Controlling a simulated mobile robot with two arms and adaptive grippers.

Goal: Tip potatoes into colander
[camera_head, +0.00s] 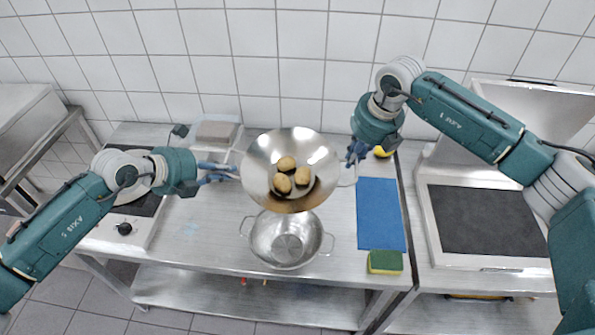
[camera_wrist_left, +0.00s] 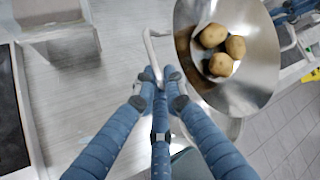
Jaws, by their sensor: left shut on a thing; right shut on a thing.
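A wide steel pan (camera_head: 258,168) holds three potatoes (camera_head: 286,163) and is held up between my two grippers, above the counter and behind the colander. My left gripper (camera_head: 235,172) is shut on its left handle; in the left wrist view the fingers (camera_wrist_left: 160,82) close around the bent wire handle and the potatoes (camera_wrist_left: 213,36) lie together in the pan. My right gripper (camera_head: 352,160) is shut on its right handle. The empty steel colander (camera_head: 289,240) with two handles stands upright on the counter in front of and below the pan.
A blue mat (camera_head: 380,215) lies right of the colander, with a green and yellow sponge (camera_head: 385,262) at its front. A yellow object (camera_head: 383,151) sits behind the mat. A hob with a knob (camera_head: 124,229) is at left. The counter left of the colander is clear.

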